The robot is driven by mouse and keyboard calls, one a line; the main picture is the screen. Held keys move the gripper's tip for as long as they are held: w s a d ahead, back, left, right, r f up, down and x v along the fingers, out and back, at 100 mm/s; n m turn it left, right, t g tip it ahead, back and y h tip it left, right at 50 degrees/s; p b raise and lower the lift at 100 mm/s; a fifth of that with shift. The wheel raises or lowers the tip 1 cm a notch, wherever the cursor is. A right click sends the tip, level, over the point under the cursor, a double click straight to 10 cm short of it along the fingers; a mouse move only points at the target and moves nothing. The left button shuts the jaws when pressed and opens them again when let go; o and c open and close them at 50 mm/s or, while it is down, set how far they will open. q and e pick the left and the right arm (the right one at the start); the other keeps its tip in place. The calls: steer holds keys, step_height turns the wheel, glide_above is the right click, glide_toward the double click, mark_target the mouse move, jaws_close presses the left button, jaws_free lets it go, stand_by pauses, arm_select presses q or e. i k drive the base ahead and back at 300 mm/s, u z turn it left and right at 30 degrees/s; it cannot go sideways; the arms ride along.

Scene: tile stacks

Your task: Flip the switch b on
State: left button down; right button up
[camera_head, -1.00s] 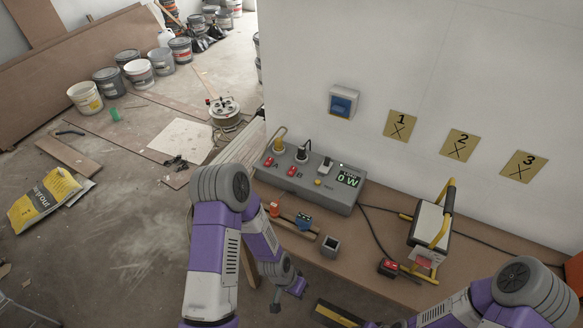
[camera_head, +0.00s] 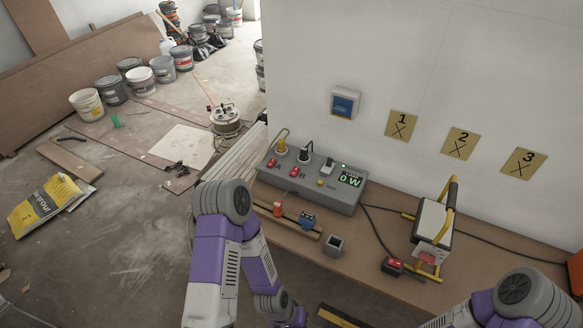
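A grey power box (camera_head: 327,194) stands on the workbench against the wall. Its red switch b (camera_head: 294,173) is beside the letter B, and red switch A (camera_head: 271,163) is to its left. The box's display (camera_head: 350,180) reads 0 W. My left arm comes in at the lower middle, in front of and below the box; its gripper (camera_head: 296,318) is at the bottom edge, small and partly cut off, apart from the box. I cannot tell whether it is open. My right arm is at the lower right and its gripper is out of view.
A work lamp (camera_head: 433,222) with a yellow frame stands on the bench (camera_head: 492,262), with a red switch block (camera_head: 392,265) and cable beside it. A grey cup (camera_head: 333,245), a blue connector (camera_head: 307,219) and an orange one (camera_head: 278,209) lie before the box.

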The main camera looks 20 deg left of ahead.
mark_target(295, 170)
steer(key=k, duration=1.2)
steer(key=u, duration=0.3)
steer(key=i, duration=0.3)
steer(key=u, duration=0.75)
steer(key=i, duration=0.75)
steer(key=z, duration=0.65)
steer(key=i, duration=0.6)
steer(key=z, duration=0.7)
